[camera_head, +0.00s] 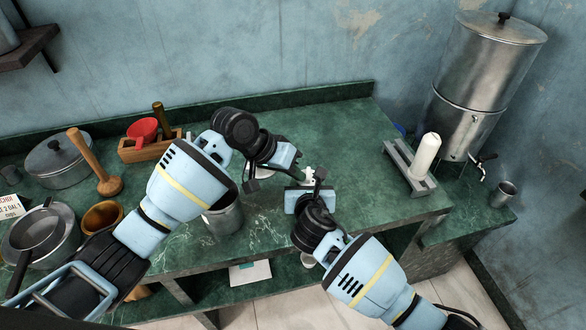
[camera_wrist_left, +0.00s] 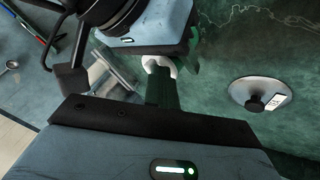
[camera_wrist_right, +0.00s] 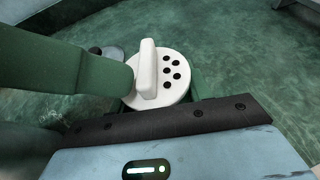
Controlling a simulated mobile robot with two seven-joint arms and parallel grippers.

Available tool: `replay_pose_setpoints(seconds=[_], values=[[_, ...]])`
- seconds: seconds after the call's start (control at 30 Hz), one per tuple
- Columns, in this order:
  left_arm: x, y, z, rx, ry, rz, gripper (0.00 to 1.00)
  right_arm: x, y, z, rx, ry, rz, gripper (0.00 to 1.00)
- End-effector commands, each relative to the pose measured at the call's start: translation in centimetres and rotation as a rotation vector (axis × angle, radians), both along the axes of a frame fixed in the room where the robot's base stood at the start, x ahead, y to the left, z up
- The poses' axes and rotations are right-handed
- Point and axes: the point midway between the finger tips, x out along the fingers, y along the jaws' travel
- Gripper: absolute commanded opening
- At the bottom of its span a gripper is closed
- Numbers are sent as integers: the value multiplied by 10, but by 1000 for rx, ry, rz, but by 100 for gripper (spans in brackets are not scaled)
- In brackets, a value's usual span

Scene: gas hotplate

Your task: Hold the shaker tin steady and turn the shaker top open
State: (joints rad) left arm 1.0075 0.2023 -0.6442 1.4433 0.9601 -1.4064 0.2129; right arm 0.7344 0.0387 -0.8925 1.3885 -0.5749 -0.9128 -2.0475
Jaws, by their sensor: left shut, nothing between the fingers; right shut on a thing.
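The shaker's white top (camera_wrist_right: 170,70) shows in the right wrist view, with several dark holes on its right half and an upright raised tab across its middle. In the head view the top is a small white patch (camera_head: 308,173) between my two hands. The shaker tin below is mostly hidden. My right gripper (camera_wrist_right: 165,100) is shut on the tin. My left gripper (camera_wrist_left: 160,75) is shut and empty; its dark green fingertips lie right beside the tab, seeming to touch it. In the left wrist view only a bit of the white top shows past them.
A round lid with a dark knob (camera_wrist_left: 253,102) lies on the green counter near my left gripper. A metal pot (camera_head: 225,215) stands under my left arm. A white cylinder on a metal stand (camera_head: 427,152) and a large urn (camera_head: 480,90) are to the right.

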Motion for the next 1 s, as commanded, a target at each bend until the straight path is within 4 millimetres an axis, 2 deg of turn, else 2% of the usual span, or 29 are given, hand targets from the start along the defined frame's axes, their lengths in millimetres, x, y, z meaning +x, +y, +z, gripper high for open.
replay_pose_setpoints(seconds=[0.23,1.0], values=[[-6,-5,1,-6,-1,149,0,0,3,2,3,-4,6,23],[-14,-14,0,-8,5,139,0,0,5,3,5,-6,10,24]])
